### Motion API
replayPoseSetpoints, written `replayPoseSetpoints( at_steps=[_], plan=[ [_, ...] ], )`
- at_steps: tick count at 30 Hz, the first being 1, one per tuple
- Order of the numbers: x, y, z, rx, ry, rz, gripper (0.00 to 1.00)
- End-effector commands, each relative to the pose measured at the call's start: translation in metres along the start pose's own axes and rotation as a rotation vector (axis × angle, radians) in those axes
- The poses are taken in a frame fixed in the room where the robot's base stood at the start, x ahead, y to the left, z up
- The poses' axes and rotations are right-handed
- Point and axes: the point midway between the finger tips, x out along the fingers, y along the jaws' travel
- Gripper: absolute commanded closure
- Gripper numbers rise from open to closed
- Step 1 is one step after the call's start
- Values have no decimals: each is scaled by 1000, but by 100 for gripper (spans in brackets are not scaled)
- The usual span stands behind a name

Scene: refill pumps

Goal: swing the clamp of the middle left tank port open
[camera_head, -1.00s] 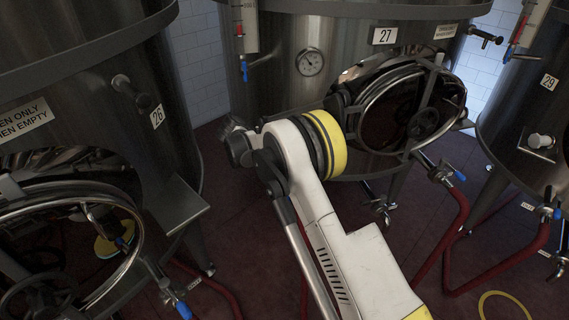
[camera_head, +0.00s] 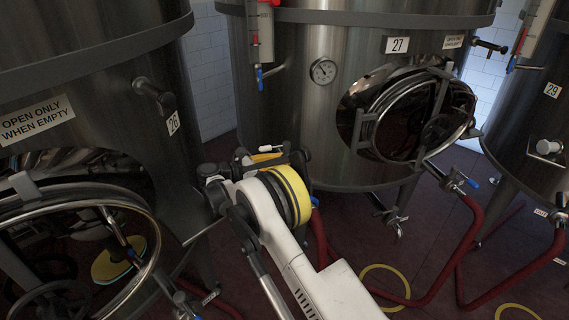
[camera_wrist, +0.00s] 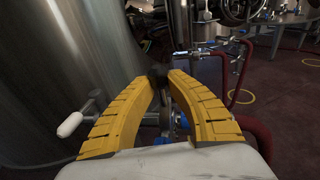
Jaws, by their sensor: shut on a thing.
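My gripper (camera_wrist: 163,76) shows in the wrist view as two yellow ribbed fingers, curved in until their tips nearly meet. A small dark part (camera_wrist: 160,72) sits between the tips; it looks like the clamp, but it is mostly hidden. Below it, between the fingers, a metal fitting with a blue handle (camera_wrist: 183,120) shows in part, so I cannot tell whether the clamp is open. In the head view my wrist covers most of the gripper, and only a bit of yellow finger (camera_head: 266,157) shows. A blue handle (camera_head: 314,200) is just right of my wrist.
Tank 26 (camera_head: 120,100) stands close on the left, and tank 27 (camera_head: 290,100) stands behind my arm. In the wrist view a metal lever with a white grip (camera_wrist: 72,124) is beside the left finger. Red hoses (camera_head: 455,250) and yellow rings (camera_head: 385,285) lie on the floor at the right.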

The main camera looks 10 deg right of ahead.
Motion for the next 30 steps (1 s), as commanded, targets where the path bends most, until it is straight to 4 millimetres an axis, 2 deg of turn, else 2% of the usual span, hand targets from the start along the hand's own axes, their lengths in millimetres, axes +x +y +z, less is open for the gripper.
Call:
replayPoseSetpoints(
  at_steps=[12,13,15,25,30],
  plan=[
    [0,0,-1,-1,-5,0,100],
    [0,0,-1,-1,-5,0,76],
    [0,0,-1,-1,-5,-1,59],
    [-3,0,0,-1,-5,0,59],
    [-27,0,-1,-1,-5,2,59]
  ],
)
